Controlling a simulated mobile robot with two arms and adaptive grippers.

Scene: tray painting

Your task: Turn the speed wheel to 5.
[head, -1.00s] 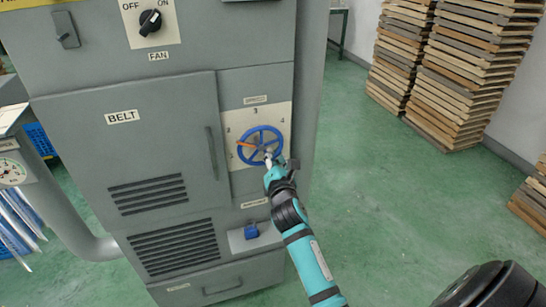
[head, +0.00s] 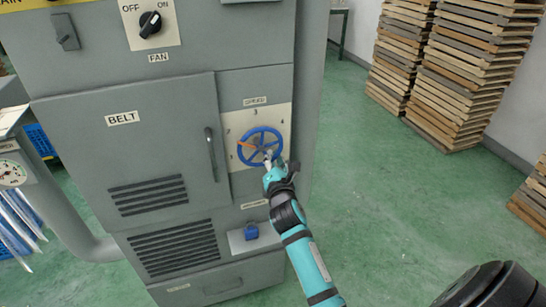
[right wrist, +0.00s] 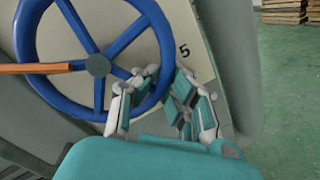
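The speed wheel (head: 259,147) is a blue spoked handwheel with an orange pointer on the grey machine's pale dial plate (head: 231,180). The pointer (right wrist: 35,68) points left in both views, on the 2 side of the dial. In the head view 2, 3 and 4 show around the wheel; the mark 5 (right wrist: 185,50) shows in the right wrist view, right of the wheel. My right gripper (right wrist: 165,74) is at the wheel's lower right rim, its fingertips drawn close together on both sides of the rim. It also shows in the head view (head: 269,161). My left gripper is out of view.
A belt door with a handle (head: 211,154) is left of the wheel. Stacked wooden trays (head: 455,75) stand at the right. The green floor between is clear.

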